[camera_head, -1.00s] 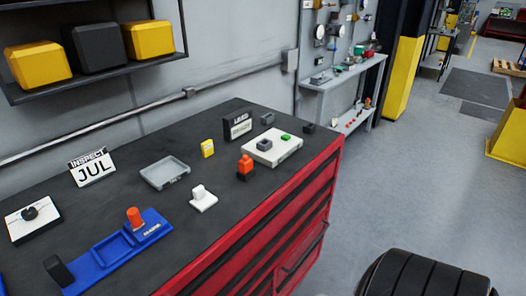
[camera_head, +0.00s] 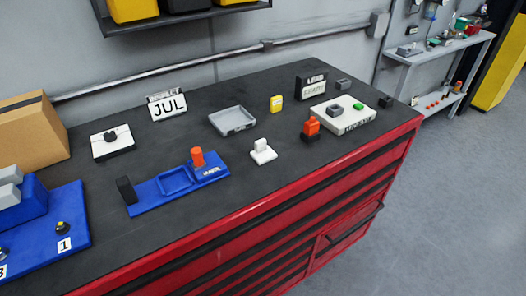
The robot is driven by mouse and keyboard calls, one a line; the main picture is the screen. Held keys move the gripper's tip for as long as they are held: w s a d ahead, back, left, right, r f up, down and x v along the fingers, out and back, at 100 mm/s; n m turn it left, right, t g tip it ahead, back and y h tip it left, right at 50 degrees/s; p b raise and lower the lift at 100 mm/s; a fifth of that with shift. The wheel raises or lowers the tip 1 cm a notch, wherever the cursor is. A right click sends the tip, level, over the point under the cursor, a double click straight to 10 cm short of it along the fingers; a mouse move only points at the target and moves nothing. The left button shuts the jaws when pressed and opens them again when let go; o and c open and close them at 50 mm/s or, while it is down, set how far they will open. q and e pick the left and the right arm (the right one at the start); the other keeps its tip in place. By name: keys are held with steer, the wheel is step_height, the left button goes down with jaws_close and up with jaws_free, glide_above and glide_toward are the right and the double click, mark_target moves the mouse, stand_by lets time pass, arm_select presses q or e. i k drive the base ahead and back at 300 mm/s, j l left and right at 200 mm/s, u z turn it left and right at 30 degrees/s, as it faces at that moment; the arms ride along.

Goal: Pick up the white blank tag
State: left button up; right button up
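A small white tag with no visible marking (camera_head: 261,145) stands upright on a white base (camera_head: 264,156) on the dark top of the red tool cabinet, near the middle of the view. An orange tag in a black holder (camera_head: 311,128) stands to its right, and a yellow tag (camera_head: 276,103) stands behind it. Neither of my grippers is in view, and nothing touches the white tag.
A blue tray with an orange knob (camera_head: 198,160) lies left of the tag. A grey tray (camera_head: 232,121) lies behind it. A white box with a green button (camera_head: 343,115) stands right. A JUL sign (camera_head: 167,105) and cardboard box (camera_head: 30,131) stand farther left.

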mark_target(262, 153)
steer(key=l+u, duration=0.1)
steer(key=u, duration=0.4)
steer(key=i+l+u, duration=0.1)
steer(key=l+u, duration=0.35)
steer(key=l, duration=0.3)
steer(key=l+u, duration=0.45)
steer(key=l, duration=0.3)
